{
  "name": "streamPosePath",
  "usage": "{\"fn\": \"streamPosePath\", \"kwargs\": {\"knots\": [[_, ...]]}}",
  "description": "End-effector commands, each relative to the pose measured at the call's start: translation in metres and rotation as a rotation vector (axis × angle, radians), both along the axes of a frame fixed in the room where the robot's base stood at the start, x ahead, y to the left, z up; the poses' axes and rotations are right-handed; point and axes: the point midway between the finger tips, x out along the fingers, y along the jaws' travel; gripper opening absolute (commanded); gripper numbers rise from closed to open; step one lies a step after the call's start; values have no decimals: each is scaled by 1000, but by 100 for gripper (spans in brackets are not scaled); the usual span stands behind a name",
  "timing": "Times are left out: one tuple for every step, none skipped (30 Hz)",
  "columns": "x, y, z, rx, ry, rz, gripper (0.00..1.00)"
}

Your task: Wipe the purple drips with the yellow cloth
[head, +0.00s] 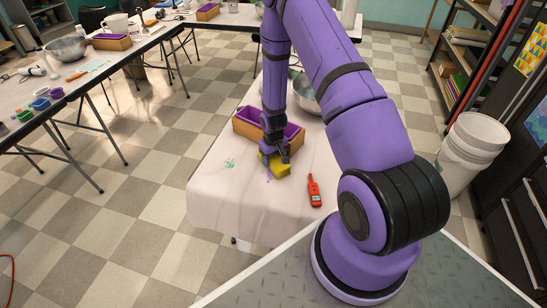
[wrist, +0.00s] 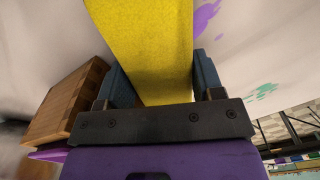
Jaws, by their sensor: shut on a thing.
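My gripper (head: 272,157) is over the near table, shut on the yellow cloth (head: 281,168). In the wrist view the cloth (wrist: 150,50) stands between the two dark fingers of my gripper (wrist: 160,85). Purple drips (head: 268,178) show on the white tabletop just left of the cloth. A purple patch also shows in the wrist view (wrist: 205,15), to the right of the cloth. Part of the drips may be hidden behind the cloth and my gripper. I cannot tell whether the cloth touches the table.
A wooden box with purple lining (head: 250,135) stands just behind my gripper. A red meter (head: 315,190) lies to the right on the table (head: 215,190). Green drips (head: 230,163) lie to the left. Metal bowls (head: 303,95) stand at the back. The front left of the tabletop is clear.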

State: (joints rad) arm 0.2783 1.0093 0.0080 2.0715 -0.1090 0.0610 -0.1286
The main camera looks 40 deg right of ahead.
Motion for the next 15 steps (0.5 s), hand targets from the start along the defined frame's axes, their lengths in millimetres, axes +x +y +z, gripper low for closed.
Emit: {"fn": "streamPosePath", "kwargs": {"knots": [[0,0,-1,0,0,0,42],[0,0,-1,0,0,0,42],[0,0,0,0,0,0,42],[0,1,0,0,0,0,42],[-1,1,0,0,0,0,42],[-1,2,0,0,0,1,42],[-2,3,0,0,0,1,42],[-3,5,0,0,0,1,42],[-5,7,0,0,1,1,42],[-6,8,0,0,2,1,42],[-8,10,0,0,2,1,42],[-10,12,1,0,2,1,42],[-11,14,1,0,1,1,42],[-12,16,1,0,1,2,42],[-14,19,1,0,1,2,42]]}}
